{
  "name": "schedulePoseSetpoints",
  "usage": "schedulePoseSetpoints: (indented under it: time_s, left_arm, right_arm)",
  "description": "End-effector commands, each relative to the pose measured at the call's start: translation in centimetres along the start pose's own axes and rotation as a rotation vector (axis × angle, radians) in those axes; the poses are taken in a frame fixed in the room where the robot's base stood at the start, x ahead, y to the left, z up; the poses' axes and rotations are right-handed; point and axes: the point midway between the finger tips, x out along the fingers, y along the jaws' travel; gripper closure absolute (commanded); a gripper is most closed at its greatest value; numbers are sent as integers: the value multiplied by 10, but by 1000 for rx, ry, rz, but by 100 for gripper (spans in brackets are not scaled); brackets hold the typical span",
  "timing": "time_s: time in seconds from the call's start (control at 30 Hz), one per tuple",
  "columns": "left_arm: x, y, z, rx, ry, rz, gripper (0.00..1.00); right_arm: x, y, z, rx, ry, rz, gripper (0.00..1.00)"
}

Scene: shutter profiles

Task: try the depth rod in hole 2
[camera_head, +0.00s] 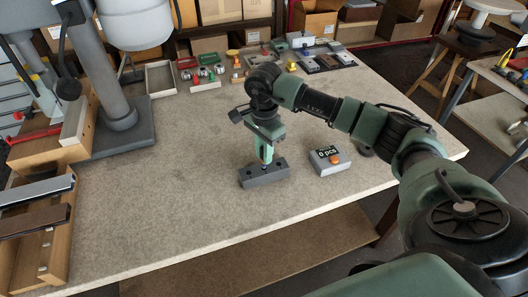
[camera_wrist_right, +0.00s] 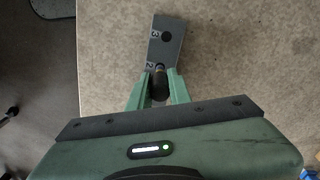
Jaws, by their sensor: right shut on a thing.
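The dark grey hole block (camera_head: 264,175) lies on the table near its front edge. In the right wrist view the block (camera_wrist_right: 166,42) shows an open hole beside the number 3, and the number 2 nearer to me. My right gripper (camera_head: 265,153) points down over the middle of the block. Its fingers (camera_wrist_right: 159,88) are shut on the dark depth rod (camera_wrist_right: 159,84). The rod's far end is at the spot beside the number 2; I cannot tell whether it is inside the hole or just above it. The block's near end is hidden by the gripper. My left gripper is out of view.
A small grey box (camera_head: 329,159) with a "0 pcs" display and an orange button stands right of the block. A wooden rack with metal profiles (camera_head: 36,190) is at the left, beside a grey column stand (camera_head: 118,110). Small parts and trays line the back. The table's middle is clear.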

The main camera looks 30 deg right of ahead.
Motion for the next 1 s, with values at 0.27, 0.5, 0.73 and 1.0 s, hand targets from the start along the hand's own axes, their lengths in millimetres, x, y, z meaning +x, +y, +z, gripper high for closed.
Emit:
schedulePoseSetpoints:
  time_s: [0.27,0.5,0.73,1.0]
  left_arm:
    - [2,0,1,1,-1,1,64]
    - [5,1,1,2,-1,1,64]
    - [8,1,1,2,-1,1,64]
    - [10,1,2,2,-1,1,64]
  right_arm:
    - [3,0,0,0,0,0,100]
    - [6,0,0,0,0,0,100]
    - [8,0,0,0,0,0,100]
    - [12,0,0,1,0,0,100]
